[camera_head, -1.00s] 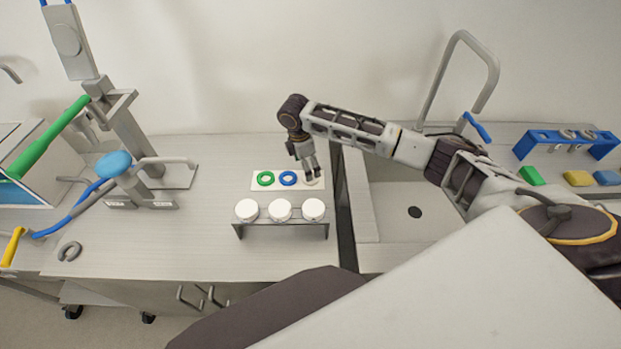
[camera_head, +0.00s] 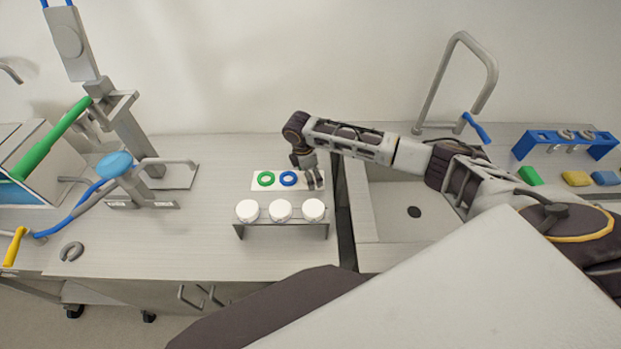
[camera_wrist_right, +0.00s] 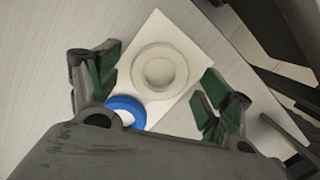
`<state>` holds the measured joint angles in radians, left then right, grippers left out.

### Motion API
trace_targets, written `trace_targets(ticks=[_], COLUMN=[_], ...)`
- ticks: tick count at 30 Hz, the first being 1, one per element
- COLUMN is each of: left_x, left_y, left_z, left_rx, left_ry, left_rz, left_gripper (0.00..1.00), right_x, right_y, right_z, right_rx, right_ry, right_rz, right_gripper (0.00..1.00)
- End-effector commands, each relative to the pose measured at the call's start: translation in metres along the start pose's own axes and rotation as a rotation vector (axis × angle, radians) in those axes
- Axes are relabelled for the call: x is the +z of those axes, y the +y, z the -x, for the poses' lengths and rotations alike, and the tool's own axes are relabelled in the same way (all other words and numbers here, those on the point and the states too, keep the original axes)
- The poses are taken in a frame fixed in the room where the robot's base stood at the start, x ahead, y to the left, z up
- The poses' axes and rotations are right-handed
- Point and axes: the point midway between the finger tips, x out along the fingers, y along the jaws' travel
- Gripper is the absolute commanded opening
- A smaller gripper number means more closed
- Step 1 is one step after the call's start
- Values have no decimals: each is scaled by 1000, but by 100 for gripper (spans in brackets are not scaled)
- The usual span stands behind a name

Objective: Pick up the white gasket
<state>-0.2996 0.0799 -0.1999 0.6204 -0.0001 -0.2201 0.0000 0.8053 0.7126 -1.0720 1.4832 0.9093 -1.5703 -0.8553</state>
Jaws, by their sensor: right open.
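The white gasket (camera_wrist_right: 159,71) lies on the white plate (camera_wrist_right: 193,43) in the right wrist view, beside the blue gasket (camera_wrist_right: 126,108). My right gripper (camera_wrist_right: 155,85) is open, its green-padded fingers spread on either side of the white gasket and apart from it. In the head view my right gripper (camera_head: 314,185) points down at the right end of the plate (camera_head: 256,185) and largely hides the white gasket. The blue gasket (camera_head: 288,178) and the green gasket (camera_head: 266,178) lie to its left. My left gripper is not in view.
A metal rack with several white-lidded jars (camera_head: 280,210) stands in front of the plate. A sink (camera_head: 405,215) is to the right. A blue-and-green-handled machine (camera_head: 115,165) stands left, with a grey C-shaped ring (camera_head: 71,251) on the counter.

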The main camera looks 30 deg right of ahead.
Motion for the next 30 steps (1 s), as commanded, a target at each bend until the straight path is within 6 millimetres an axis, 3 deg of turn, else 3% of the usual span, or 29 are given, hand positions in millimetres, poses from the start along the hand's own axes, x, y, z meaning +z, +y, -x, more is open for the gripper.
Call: trace_targets(ticks=[10, 20, 30], left_x=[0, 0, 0], left_y=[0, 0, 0], left_z=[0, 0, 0], left_rx=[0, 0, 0], left_ry=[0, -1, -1], left_rz=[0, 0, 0], left_gripper=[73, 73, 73], right_x=[0, 0, 0], right_y=[0, 0, 0], right_z=[0, 0, 2], right_rx=[0, 0, 0], right_ry=[0, 0, 0], right_rz=[0, 0, 0], right_gripper=[79, 37, 36])
